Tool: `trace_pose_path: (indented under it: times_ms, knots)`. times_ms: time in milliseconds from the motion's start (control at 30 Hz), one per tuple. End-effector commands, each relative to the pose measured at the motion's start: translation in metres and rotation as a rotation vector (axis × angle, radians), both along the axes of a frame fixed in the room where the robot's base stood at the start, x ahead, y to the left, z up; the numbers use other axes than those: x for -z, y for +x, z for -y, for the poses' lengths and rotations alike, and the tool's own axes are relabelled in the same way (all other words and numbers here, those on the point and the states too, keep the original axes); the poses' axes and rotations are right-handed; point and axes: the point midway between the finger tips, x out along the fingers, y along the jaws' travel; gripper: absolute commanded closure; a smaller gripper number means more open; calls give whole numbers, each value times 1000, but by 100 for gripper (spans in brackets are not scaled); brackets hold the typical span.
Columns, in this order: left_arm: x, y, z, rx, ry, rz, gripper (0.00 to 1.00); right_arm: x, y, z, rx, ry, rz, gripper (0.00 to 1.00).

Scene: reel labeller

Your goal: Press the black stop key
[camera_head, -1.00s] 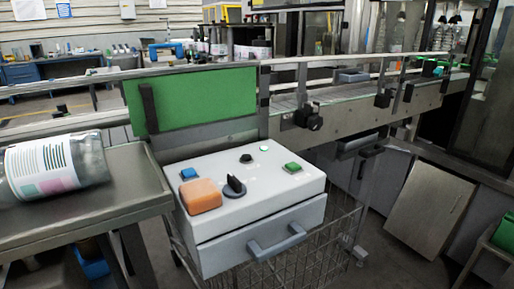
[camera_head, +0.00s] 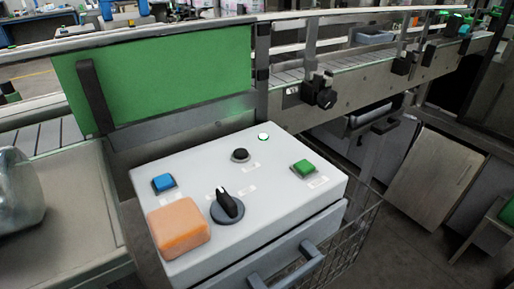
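The black stop key (camera_head: 240,155) is a small round black button near the back middle of the grey control box (camera_head: 275,190). A blue key (camera_head: 163,182) is to its left and a green key (camera_head: 304,168) to its right. A white round lamp or button (camera_head: 263,137) sits behind it. A black rotary knob (camera_head: 228,206) is in front of it, beside an orange block-like piece (camera_head: 178,228) on the front left of the box top.
A green panel (camera_head: 165,75) with a black handle stands behind the box. A metal table (camera_head: 75,215) with a clear bottle (camera_head: 18,190) is at left. A conveyor (camera_head: 340,65) runs behind. The box has a front handle (camera_head: 290,268). The space above the keys is clear.

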Motion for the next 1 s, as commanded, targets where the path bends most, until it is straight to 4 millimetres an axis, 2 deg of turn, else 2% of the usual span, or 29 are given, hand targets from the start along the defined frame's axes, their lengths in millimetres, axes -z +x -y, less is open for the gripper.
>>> trace_pose_path:
  times_ms: [100, 133, 300, 1000]
  knots:
    - [3, -4, 0, 0, 1, -9, 69, 0, 0, -1, -1, 1, 0, 69]
    - [3, -4, 0, -1, 1, -10, 69, 0, -1, -1, -2, 2, 0, 72]
    - [4, -5, -1, -1, 2, -13, 69, 0, -1, -2, -4, 2, -1, 100]
    - [2, -2, -3, -5, 4, -6, 69, 0, -1, -2, -3, 1, 0, 100]
